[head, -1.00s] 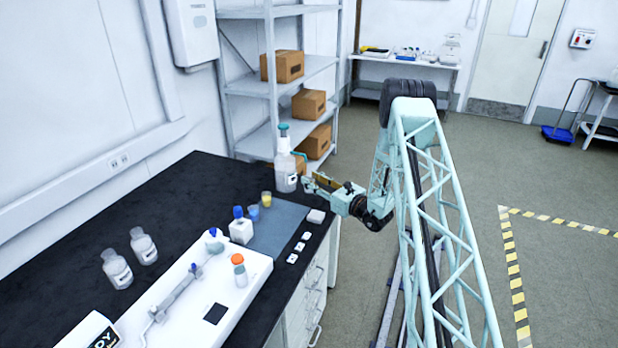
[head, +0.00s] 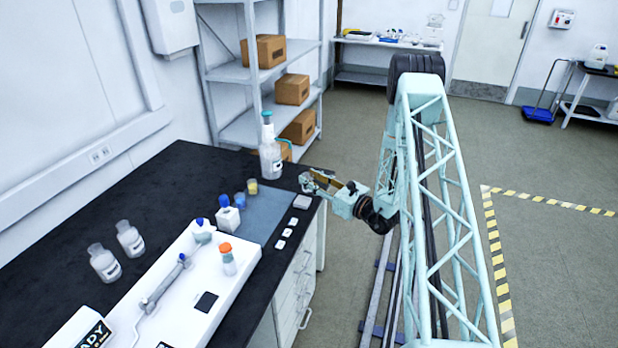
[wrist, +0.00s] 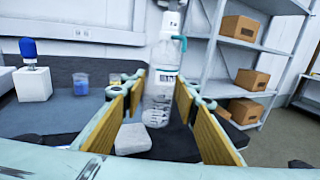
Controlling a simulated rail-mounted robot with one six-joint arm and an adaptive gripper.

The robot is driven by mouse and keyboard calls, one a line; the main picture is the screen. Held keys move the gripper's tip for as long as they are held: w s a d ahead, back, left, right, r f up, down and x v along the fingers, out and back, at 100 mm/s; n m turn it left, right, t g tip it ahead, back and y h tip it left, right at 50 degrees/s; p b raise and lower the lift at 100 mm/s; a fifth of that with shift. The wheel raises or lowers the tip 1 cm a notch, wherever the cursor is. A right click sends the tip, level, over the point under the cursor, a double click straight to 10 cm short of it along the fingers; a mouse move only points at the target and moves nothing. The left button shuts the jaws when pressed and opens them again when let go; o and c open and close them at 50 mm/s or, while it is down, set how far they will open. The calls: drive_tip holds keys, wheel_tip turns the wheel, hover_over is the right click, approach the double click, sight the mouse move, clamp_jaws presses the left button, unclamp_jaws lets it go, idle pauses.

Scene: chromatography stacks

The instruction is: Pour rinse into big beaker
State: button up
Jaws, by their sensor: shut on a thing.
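My gripper (head: 311,182) is over the bench's right edge, beside the rear corner. Its yellow-padded fingers stand well apart around something I cannot make out clearly; a greyish shape shows at the fingertips in the head view. A tall clear bottle (head: 270,160) with a teal top stands on the bench, left of the fingertips and apart from them. In the wrist view this bottle (wrist: 160,95) shows beyond the gap between the fingers. A small beaker with blue liquid (head: 240,200) and one with yellow liquid (head: 252,187) stand left of it. I cannot pick out a big beaker.
Two clear bottles (head: 130,238) stand at left. Shelving with boxes (head: 292,90) is behind the bench.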

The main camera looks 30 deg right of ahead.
idle(0.6)
drive_tip(key=s+a+r+n+g+y, duration=0.2)
drive_tip(key=s+a+r+y, duration=0.1)
drive_tip(key=a, duration=0.6)
drive_tip(key=s+a+r+n+g+y, duration=0.2)
drive_tip(key=a+r, duration=0.3)
drive_tip(key=a, duration=0.5)
drive_tip(key=s+a+r+n+g+y, duration=0.2)
drive_tip(key=s+a+r+n+y, duration=0.1)
drive_tip(key=a, duration=0.7)
drive_tip(key=shift+s+a+r+g+y, duration=0.15)
drive_tip(key=shift+s+r+g+y, duration=0.25)
drive_tip(key=shift+s+r+y, duration=0.35)
drive_tip(key=shift+a+r, duration=0.1)
drive_tip(key=shift+a, duration=0.05)
